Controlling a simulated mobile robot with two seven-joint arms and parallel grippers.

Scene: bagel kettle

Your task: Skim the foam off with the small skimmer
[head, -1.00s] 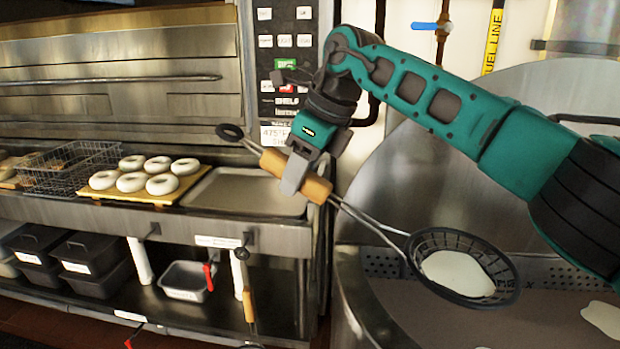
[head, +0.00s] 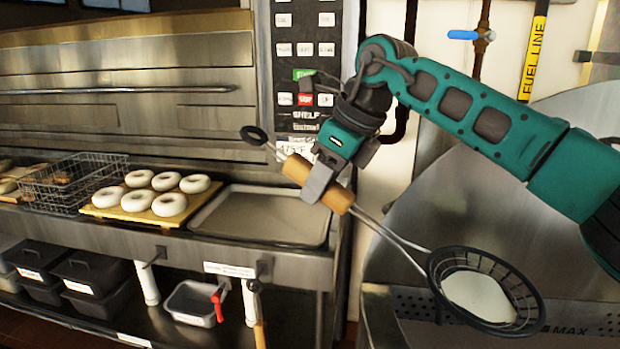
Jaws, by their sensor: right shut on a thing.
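My right gripper (head: 322,178) is shut on the wooden handle of the small skimmer (head: 340,200). The skimmer is tilted, with its ring end up at the left and its dark mesh basket (head: 532,303) low at the right. A pale white patch of foam (head: 478,296) shows in the basket. The basket hangs in front of the kettle's metal rim (head: 385,300). The kettle's inside and any liquid are mostly out of view. My left gripper is not in view.
White bagels (head: 138,200) lie on a wooden board (head: 105,213) on the counter, beside an empty grey tray (head: 260,215) and a wire basket (head: 60,190). A metal pan (head: 190,303) and black bins (head: 90,270) sit on the shelf below.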

